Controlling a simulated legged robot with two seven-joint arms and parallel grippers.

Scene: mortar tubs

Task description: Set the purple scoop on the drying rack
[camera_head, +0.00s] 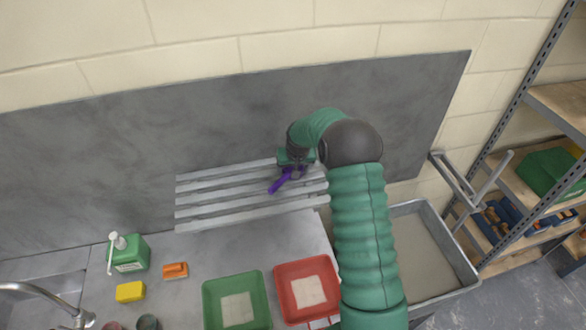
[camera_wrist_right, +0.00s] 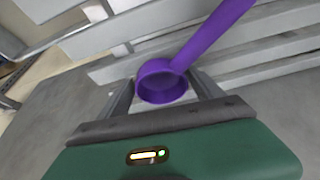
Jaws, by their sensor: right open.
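The purple scoop (camera_head: 279,184) is at the drying rack (camera_head: 205,198), a set of pale grey slats against the back panel. Its handle points down and left in the head view. In the right wrist view the scoop's round bowl (camera_wrist_right: 161,82) lies between my right gripper's fingers, with the handle running to the upper right across the slats. My right gripper (camera_head: 297,171) is open around the bowl, close above the rack. I cannot tell whether a finger touches the scoop. The scoop's contact with the slats is partly hidden. My left gripper is out of view.
A green tub (camera_head: 236,301) and a red tub (camera_head: 307,290) stand in front of the rack. A green soap bottle (camera_head: 129,252), a yellow sponge (camera_head: 130,292) and an orange brush (camera_head: 175,270) are at left. A grey trough (camera_head: 428,248) and shelves (camera_head: 555,105) are at right.

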